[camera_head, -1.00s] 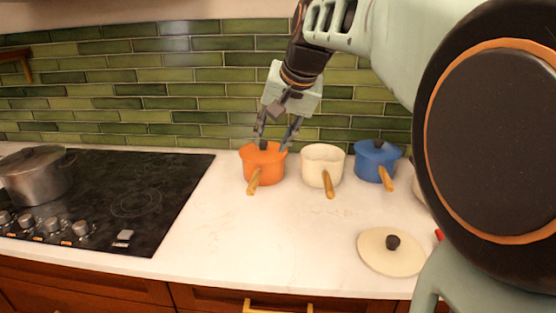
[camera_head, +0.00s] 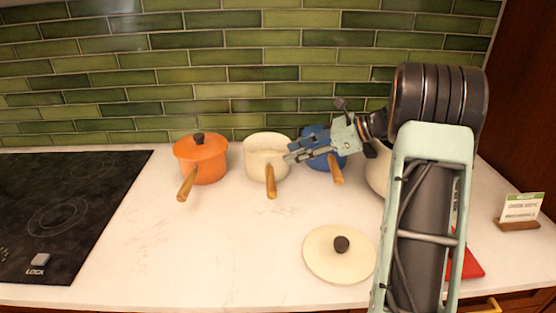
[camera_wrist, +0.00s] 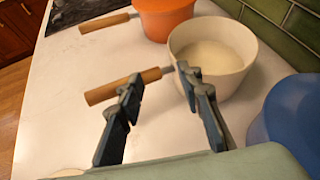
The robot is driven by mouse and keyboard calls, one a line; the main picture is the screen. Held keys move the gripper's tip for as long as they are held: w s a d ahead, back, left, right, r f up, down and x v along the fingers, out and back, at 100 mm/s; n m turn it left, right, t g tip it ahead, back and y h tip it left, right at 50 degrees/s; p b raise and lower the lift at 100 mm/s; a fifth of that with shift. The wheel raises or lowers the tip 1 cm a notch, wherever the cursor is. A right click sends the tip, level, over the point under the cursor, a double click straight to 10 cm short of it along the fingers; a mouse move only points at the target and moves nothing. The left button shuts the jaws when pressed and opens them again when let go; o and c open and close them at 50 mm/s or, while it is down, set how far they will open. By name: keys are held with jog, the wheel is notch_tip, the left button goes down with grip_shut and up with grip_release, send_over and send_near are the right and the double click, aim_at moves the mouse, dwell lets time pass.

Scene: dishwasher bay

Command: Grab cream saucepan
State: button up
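The cream saucepan (camera_head: 264,147) stands on the white counter without a lid, between the orange and blue pots. Its wooden handle (camera_head: 271,181) points toward the front of the counter. My gripper (camera_head: 290,156) is at the saucepan's right side in the head view. In the wrist view, the gripper (camera_wrist: 158,74) is open and empty, its fingertips apart near the handle's pot end. The cream saucepan (camera_wrist: 225,82) and its handle (camera_wrist: 122,86) lie just beyond the fingertips there. I cannot tell whether a finger touches the pan. A cream lid (camera_head: 325,266) with a dark knob lies in front.
The lidded orange pot (camera_head: 205,165) stands left. The blue pot (camera_head: 316,134) stands close on the right, partly behind my gripper. A black cooktop (camera_head: 50,205) is at left. Green tiles (camera_head: 240,75) close off the back. The counter's front left-centre is clear.

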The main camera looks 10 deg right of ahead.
aim_at(269, 172)
jog(key=w+a+f+m+t, duration=0.1)
jog(key=w+a+f, duration=0.2)
jog(key=w+a, duration=0.2)
jog(key=shift+w+a+f+m, duration=0.2)
jog(key=shift+w+f+m, duration=0.15)
jog(key=shift+w+m, duration=0.05)
dwell(0.3)
jog(key=shift+c, duration=0.3)
grip_shut()
jog(key=shift+r+y, duration=0.1)
jog(key=shift+y, duration=0.2)
